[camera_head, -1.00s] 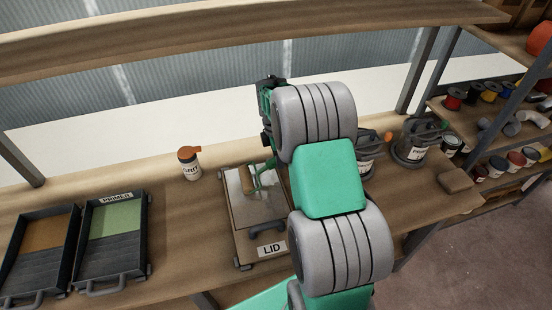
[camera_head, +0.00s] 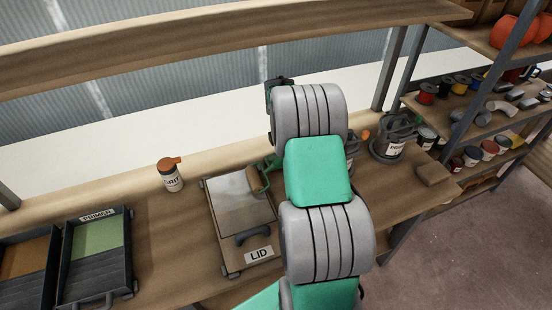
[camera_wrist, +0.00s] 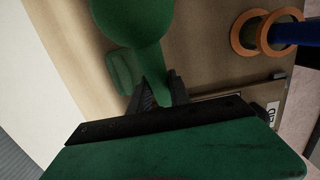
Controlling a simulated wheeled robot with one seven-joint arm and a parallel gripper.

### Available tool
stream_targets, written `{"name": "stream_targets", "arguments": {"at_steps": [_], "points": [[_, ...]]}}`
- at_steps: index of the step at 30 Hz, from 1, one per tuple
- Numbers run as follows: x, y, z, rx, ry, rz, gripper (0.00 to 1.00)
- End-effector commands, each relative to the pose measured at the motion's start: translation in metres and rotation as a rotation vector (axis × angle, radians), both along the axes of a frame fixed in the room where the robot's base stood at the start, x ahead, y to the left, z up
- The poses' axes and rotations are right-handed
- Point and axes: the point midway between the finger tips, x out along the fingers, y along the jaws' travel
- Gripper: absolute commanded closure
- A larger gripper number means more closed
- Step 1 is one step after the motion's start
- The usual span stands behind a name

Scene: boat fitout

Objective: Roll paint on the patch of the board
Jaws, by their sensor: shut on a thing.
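The board (camera_head: 228,258), labelled LID, lies on the bench with a dark handle near its front. A pale grey-white patch (camera_head: 232,208) covers much of its rear part. My gripper (camera_wrist: 160,92) is shut on the roller's green handle (camera_wrist: 135,22) in the wrist view.
A primer tray (camera_head: 98,250) with pale green inside stands at left, beside another dark tray (camera_head: 28,262) with brown inside. A white bottle (camera_head: 171,180) with an orange cap stands behind the board. A grey pot (camera_head: 390,145) and brown block (camera_head: 433,174) are at right.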

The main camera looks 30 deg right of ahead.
Motion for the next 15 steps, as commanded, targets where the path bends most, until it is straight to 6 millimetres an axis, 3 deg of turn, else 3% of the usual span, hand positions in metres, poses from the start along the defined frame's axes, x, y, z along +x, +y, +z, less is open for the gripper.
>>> {"name": "stream_targets", "arguments": {"at_steps": [8, 15], "points": [[0.0, -0.001, 0.001, 0.0, -0.001, 0.002, 1.0], [0.005, 0.026, -0.001, 0.0, 0.0, 0.006, 1.0]]}}
